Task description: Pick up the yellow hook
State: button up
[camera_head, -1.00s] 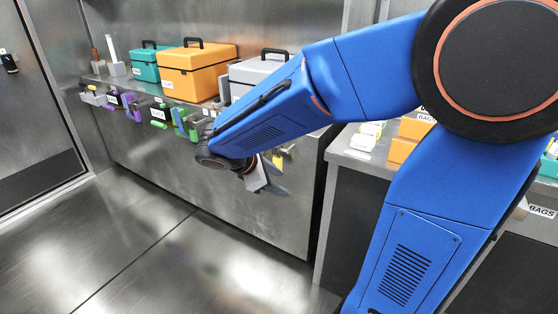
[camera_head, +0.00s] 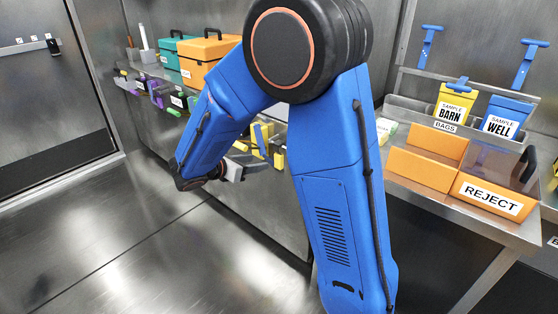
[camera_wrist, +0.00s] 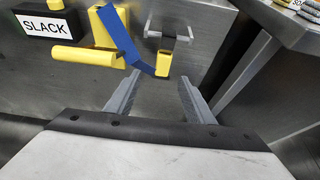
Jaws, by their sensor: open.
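I cannot tell which of these form the yellow hook. A blue strip (camera_wrist: 124,40) slants across the upright piece down to the small block. In the head view the yellow parts (camera_head: 277,152) are right of my gripper (camera_head: 237,168), partly hidden by my arm.
A black block with a SLACK label (camera_wrist: 47,25) is left of the yellow parts. A metal table edge (camera_wrist: 285,30) juts out at right. In the head view, orange REJECT bins (camera_head: 490,196) and sample bags stand on the right table (camera_head: 420,195). The floor at left is clear.

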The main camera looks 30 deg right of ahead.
aim_at(277, 162)
jog(key=x, duration=0.8)
jog(key=shift+d+f, duration=0.15)
jog(key=shift+d, duration=0.05)
jog(key=x, duration=0.4)
jog(key=shift+s+d+f, duration=0.15)
jog(key=shift+s+f, duration=0.15)
jog(key=shift+w+d+f, duration=0.2)
jog(key=shift+w+d, duration=0.05)
jog(key=shift+d, duration=0.15)
grip_shut()
